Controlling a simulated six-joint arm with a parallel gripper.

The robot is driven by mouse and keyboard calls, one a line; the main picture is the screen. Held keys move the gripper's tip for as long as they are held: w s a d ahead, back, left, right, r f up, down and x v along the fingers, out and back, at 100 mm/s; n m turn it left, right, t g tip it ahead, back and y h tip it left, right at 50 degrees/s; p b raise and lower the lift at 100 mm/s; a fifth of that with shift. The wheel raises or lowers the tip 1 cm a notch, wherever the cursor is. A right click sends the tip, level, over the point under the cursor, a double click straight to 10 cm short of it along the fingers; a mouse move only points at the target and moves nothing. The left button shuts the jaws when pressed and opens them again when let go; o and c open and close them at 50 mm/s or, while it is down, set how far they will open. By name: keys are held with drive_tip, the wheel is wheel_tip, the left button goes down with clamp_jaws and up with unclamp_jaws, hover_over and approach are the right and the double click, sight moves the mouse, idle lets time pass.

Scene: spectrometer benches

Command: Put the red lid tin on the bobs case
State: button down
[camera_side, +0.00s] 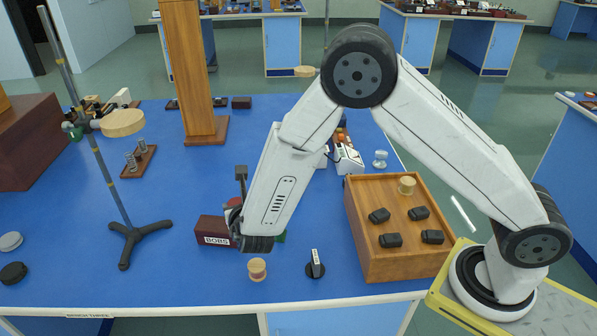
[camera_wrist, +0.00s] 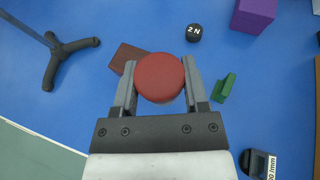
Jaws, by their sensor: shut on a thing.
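The red lid tin (camera_wrist: 160,78) is round and held between the two fingers of my gripper (camera_wrist: 160,84) in the wrist view. My gripper is shut on its sides. The bobs case (camera_side: 213,231) is a dark red box labelled BOBS on the blue bench in the side view. In the wrist view the bobs case (camera_wrist: 124,57) shows just beyond the tin and left finger, partly hidden by them. In the side view my forearm and wrist hide most of the gripper and tin. I cannot tell whether the tin touches the case.
A tripod stand (camera_side: 139,232) is left of the case. A thread spool (camera_side: 257,269) and a small black-based object (camera_side: 315,265) are near the front edge. A wooden box with black knobs (camera_side: 375,255) stands right. A green block (camera_wrist: 223,88) lies right of the gripper.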

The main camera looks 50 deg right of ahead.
drive_tip(key=shift+w+a+f, duration=0.15)
drive_tip(key=shift+w+f, duration=0.85)
drive_tip(key=shift+f, duration=0.2)
drive_tip(key=shift+w+a+f, duration=0.15)
drive_tip(key=shift+w+f, duration=0.8)
drive_tip(key=shift+f, duration=0.25)
drive_tip(key=shift+w+f, duration=0.25)
drive_tip(key=shift+f, duration=1.6)
drive_tip(key=shift+f, duration=0.1)
drive_tip(key=shift+c, duration=0.5)
unclamp_jaws()
drive_tip(key=v, duration=1.2)
